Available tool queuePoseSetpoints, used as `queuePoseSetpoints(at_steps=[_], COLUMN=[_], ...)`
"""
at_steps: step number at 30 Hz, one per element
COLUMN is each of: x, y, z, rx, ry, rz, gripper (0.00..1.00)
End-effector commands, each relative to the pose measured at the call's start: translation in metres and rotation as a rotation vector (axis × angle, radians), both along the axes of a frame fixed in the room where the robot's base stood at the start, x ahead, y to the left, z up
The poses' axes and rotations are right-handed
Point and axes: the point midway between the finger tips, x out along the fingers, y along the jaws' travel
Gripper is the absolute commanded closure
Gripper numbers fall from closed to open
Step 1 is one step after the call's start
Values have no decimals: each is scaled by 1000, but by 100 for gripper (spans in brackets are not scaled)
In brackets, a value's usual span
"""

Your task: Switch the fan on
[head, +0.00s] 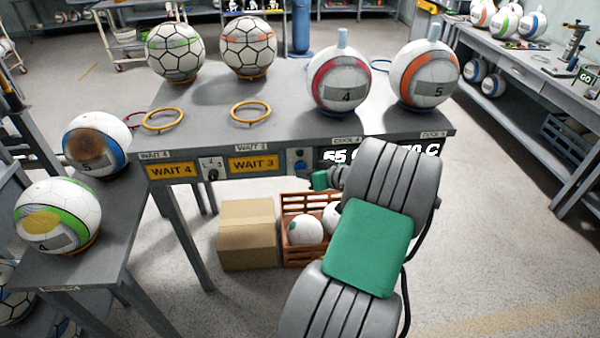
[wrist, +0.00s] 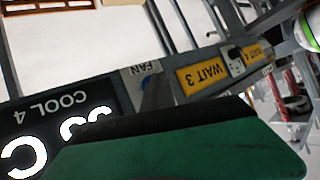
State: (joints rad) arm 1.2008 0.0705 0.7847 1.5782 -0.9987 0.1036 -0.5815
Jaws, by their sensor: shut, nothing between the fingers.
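The fan control (head: 299,164) is a small panel with a blue part on the front edge of the grey table, between the WAIT 3 sign and the temperature display. In the wrist view its FAN label (wrist: 145,68) shows upside down, with a blue part below it partly hidden by my gripper. My gripper (head: 319,180) is shut and empty, just in front of and slightly below the panel in the head view. Its green finger (wrist: 180,150) fills the bottom of the wrist view. I cannot tell whether it touches the control, or the switch position.
The display (head: 345,155) is partly behind my arm. A WAIT 3 sign (head: 254,164) and a small dial (head: 212,173) are to the left. Balls 4 (head: 340,84) and 5 (head: 424,75) stand on the table (head: 300,115). A cardboard box (head: 247,233) and a ball crate (head: 300,200) are below.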

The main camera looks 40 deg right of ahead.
Motion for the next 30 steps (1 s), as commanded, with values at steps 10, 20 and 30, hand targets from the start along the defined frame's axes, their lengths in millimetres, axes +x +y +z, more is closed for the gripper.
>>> queuePoseSetpoints(at_steps=[10,20,30], x=[1,-6,-24], y=[-1,5,16], z=[0,0,1], rx=[0,0,1], ry=[0,0,1], rz=[0,1,-3], gripper=[100,100,100])
